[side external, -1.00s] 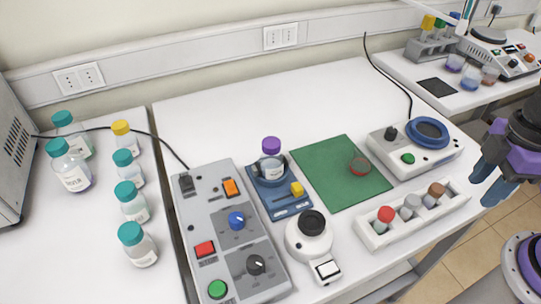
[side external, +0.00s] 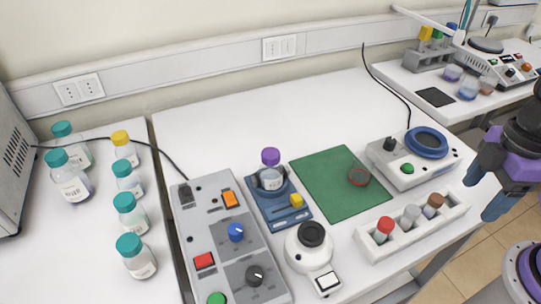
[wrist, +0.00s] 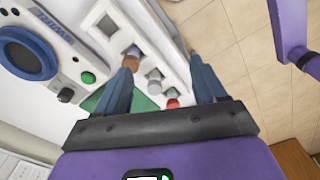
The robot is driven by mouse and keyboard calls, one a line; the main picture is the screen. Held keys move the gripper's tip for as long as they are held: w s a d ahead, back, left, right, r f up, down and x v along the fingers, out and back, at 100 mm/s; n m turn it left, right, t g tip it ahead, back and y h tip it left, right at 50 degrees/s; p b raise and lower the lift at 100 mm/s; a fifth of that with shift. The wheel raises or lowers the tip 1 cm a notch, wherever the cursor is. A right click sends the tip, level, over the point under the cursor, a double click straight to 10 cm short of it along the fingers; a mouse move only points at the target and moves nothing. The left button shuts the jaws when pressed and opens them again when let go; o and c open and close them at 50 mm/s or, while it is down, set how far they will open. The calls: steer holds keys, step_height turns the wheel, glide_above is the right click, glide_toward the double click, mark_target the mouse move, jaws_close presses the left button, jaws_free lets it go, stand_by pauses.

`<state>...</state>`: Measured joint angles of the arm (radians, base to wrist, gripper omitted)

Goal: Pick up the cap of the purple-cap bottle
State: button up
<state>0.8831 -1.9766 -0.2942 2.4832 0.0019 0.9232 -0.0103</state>
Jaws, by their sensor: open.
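The purple-cap bottle (side external: 270,177) stands upright in a blue holder (side external: 287,209) near the middle of the table. Its purple cap (side external: 270,156) sits on top of the bottle. My gripper (side external: 482,191) is at the right edge of the side view, far to the right of the bottle and beyond the table edge. In the wrist view its two blue fingers (wrist: 164,70) are spread apart with nothing held between them. The purple-cap bottle does not show in the wrist view.
A rack with red, grey and brown caps (side external: 411,223), a device with a blue ring (side external: 415,158) and a green mat (side external: 340,184) lie between my gripper and the bottle. A control box (side external: 227,240) and a white round device (side external: 309,250) stand close to the bottle.

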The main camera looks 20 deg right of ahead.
steer(key=w+a+r+n, duration=0.2)
steer(key=w+a+r, duration=0.2)
steer(key=w+a, duration=0.55)
steer(key=w+a+r+n, duration=0.2)
steer(key=w+a+r, duration=0.2)
steer(key=w+a, duration=0.55)
steer(key=w+a+r+n, duration=0.1)
steer(key=w+a+r, duration=0.4)
steer(key=w+a, duration=0.5)
glide_above(271, 153)
steer(key=f, duration=0.8)
steer(key=a+f, duration=0.1)
steer(key=f, duration=0.3)
steer(key=shift+w, duration=0.2)
steer(key=f, duration=0.3)
steer(key=d+f, duration=0.1)
steer(key=shift+s+f, duration=0.2)
steer(key=shift+s, duration=0.05)
steer(key=shift+f, duration=0.65)
steer(key=shift+c, duration=0.3)
steer(key=c, duration=1)
